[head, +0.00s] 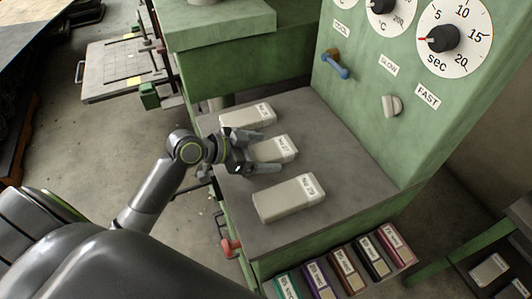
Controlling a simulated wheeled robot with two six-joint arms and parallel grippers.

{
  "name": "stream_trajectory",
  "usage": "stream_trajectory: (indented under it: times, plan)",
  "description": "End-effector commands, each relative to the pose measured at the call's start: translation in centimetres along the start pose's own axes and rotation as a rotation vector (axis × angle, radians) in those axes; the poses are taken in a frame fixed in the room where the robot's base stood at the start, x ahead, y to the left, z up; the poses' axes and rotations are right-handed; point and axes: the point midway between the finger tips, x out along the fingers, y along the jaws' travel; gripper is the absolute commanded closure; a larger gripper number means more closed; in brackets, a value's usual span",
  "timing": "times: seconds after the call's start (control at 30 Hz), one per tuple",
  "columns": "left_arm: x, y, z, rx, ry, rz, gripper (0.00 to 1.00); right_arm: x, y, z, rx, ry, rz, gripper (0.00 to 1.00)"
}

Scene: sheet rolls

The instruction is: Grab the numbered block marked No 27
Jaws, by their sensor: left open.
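Three pale rectangular blocks with small white labels lie on the grey tabletop of a green machine (325,125). The far block (245,116) is toward the back left, the middle block (275,149) is in the centre, and the near block (290,198) is closest to me. The labels are too small to read surely, so I cannot tell which is No 27. My left gripper (259,155) is open at the left end of the middle block, with its fingers either side of that end. The gripper partly hides this block. My right gripper is out of view.
The machine's green panel with dials, a blue-handled lever (336,63) and a pale knob (392,105) rises at the right. Several coloured boxes (346,268) stand in a row below the front edge. Another pale block (489,270) lies at lower right.

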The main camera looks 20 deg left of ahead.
Motion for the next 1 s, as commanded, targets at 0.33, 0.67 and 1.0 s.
stream_trajectory:
  times: [0.33,0.67,1.0]
  plan:
    - [1.30,0.02,-0.02,0.001,-0.001,0.001,0.13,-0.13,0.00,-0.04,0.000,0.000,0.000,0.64]
    - [1.27,0.02,-0.03,0.001,-0.001,0.001,0.43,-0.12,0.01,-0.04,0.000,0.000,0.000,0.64]
    - [1.25,0.03,-0.14,0.002,0.002,0.001,0.74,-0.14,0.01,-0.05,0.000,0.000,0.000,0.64]
